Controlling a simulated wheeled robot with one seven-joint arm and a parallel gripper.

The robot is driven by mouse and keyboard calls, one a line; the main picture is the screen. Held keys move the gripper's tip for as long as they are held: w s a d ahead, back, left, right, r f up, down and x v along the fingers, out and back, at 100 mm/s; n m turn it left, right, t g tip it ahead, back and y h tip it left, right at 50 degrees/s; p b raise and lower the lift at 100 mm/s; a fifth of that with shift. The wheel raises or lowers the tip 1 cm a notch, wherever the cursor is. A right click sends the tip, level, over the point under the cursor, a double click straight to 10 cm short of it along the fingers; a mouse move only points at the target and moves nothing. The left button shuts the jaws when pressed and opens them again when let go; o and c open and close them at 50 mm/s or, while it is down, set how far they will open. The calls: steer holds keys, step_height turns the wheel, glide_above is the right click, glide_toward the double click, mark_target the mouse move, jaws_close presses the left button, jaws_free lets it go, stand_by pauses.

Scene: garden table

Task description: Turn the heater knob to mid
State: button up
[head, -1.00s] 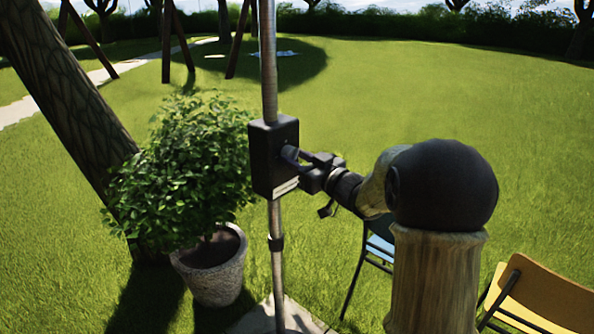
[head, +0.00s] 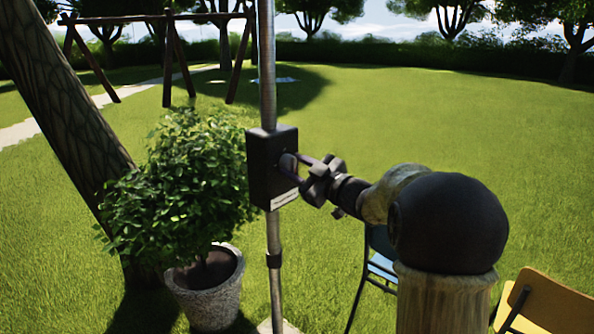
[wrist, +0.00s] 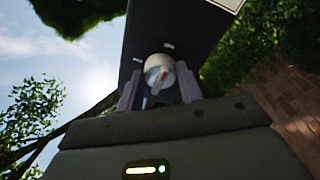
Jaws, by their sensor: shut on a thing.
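The heater's dark control box (head: 262,168) is fixed on the metal pole, with its knob on the side facing my arm. In the wrist view the knob (wrist: 160,70) is round and pale grey, with a small reddish mark on its face. Small white marks show on the box around it; any lettering is too small to read. My gripper (head: 291,170) reaches the box from the right. Its two fingers (wrist: 160,92) stand on either side of the knob and are shut on it. In the head view the fingers partly hide the knob.
The metal pole (head: 274,290) runs up through the box. A potted bush (head: 205,285) and a leaning trunk (head: 65,110) stand to the left. A blue chair (head: 381,264) is below my arm, and a yellow chair (head: 560,305) is at lower right. Open lawn lies behind.

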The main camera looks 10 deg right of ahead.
steer(key=o, duration=1)
steer(key=shift+d, duration=0.1)
steer(key=v, duration=1.7)
steer(key=shift+s, duration=0.2)
